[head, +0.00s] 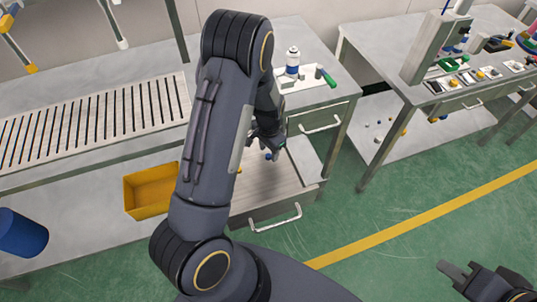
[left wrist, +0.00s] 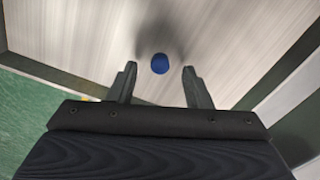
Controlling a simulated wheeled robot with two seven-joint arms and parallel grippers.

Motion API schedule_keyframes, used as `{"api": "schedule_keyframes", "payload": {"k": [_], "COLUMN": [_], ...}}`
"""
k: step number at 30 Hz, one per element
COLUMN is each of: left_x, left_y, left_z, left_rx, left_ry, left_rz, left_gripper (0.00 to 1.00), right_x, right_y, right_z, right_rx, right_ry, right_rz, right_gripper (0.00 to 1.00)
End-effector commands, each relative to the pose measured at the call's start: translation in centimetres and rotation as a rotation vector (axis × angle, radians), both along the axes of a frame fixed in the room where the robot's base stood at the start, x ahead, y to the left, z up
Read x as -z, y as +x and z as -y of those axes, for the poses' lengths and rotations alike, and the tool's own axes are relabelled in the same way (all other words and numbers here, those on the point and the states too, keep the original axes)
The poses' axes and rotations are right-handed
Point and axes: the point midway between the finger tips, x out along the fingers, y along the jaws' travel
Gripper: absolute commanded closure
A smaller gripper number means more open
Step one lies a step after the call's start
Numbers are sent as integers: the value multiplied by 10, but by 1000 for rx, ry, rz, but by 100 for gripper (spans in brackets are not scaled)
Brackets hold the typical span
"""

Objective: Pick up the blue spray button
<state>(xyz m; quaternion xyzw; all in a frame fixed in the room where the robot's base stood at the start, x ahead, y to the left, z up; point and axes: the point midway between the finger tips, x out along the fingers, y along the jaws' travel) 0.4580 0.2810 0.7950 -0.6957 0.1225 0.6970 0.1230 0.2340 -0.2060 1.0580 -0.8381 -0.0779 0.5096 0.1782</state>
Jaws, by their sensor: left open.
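The blue spray button (head: 268,156) lies on the light, streaked floor of an open drawer (head: 275,211). My left gripper (head: 266,143) reaches down over the drawer and partly covers the view of the button. In the left wrist view, the small round blue button (left wrist: 160,63) sits between the two spread fingertips of my left gripper (left wrist: 159,70), with a gap on each side. The jaws are open and empty. My right gripper (head: 458,272) is at the bottom right, over the green floor, away from the drawer; its jaw opening is unclear.
A white and blue bottle (head: 292,62) and a green-handled tool (head: 327,77) stand on the bench above the drawer. A yellow bin (head: 150,191) is left of my arm. The drawer walls border the space around my left gripper. Another workbench (head: 455,95) stands at right.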

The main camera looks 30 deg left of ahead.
Motion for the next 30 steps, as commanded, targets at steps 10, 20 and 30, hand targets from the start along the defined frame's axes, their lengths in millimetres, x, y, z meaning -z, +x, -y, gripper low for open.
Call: {"api": "schedule_keyframes", "payload": {"k": [10,20,30], "left_x": [15,14,14], "left_y": [1,1,1], "left_z": [0,0,0], "left_rx": [0,0,0], "left_ry": [0,0,0], "left_rz": [3,2,2], "left_gripper": [55,94,100], "right_x": [-1,-1,-1], "right_y": [0,0,0], "right_z": [0,0,0], "right_rx": [0,0,0], "right_ry": [0,0,0], "right_rz": [0,0,0], "right_gripper": [75,75,75]}}
